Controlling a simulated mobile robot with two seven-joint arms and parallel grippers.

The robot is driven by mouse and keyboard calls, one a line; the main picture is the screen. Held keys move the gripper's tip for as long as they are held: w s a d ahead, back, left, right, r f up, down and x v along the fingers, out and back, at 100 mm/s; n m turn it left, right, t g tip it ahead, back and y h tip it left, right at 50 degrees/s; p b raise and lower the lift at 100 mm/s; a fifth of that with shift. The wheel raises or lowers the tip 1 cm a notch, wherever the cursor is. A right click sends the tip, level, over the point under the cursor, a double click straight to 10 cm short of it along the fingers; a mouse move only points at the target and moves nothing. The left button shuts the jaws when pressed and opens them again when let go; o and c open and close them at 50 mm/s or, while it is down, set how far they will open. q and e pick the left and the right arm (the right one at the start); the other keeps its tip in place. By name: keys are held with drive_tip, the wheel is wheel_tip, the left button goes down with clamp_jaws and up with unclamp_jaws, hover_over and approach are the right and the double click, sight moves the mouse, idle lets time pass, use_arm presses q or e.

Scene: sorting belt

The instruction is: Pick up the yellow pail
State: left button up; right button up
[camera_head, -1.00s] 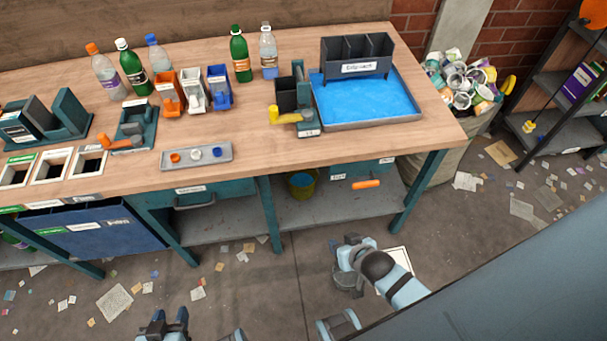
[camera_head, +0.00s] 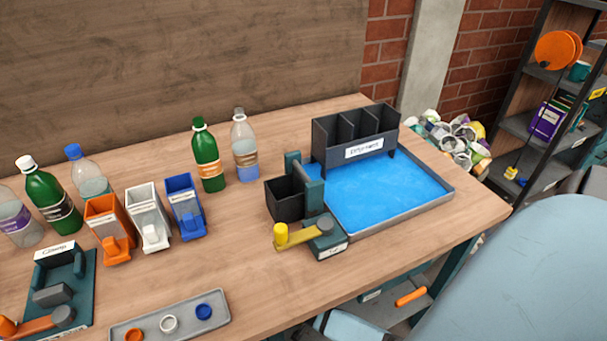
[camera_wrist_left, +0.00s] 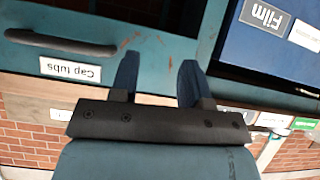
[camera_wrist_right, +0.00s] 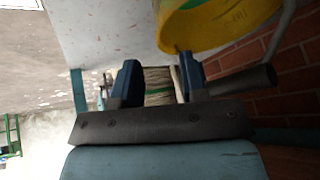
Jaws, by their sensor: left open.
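The yellow pail (camera_wrist_right: 215,22) shows only in the right wrist view, at the top right, cut off by the edge. It is a round yellow body with a green inside. A thin grey handle wire runs down beside it to a dark cylindrical grip (camera_wrist_right: 248,86). My right gripper (camera_wrist_right: 160,72) has its fingers apart, close to the pail and its handle grip. I cannot tell whether it touches either. My left gripper (camera_wrist_left: 155,68) is open and empty in front of the teal drawer labelled Cap tubs (camera_wrist_left: 125,58). Neither gripper shows in the head view.
The wooden bench (camera_head: 265,300) carries bottles, small coloured bins (camera_head: 186,208), a blue-lined tray (camera_head: 375,195) and a lever device (camera_head: 325,238). A can-filled sack (camera_head: 455,140) and shelves (camera_head: 530,130) stand right. A brick wall (camera_wrist_right: 285,65) is near my right gripper.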

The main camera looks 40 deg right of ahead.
drive_tip(key=b+x, duration=0.1)
drive_tip(key=x, duration=0.6)
drive_tip(key=shift+a+b, duration=0.1)
drive_tip(key=shift+b, duration=0.3)
clamp_jaws()
drive_tip(key=shift+w+r, duration=0.1)
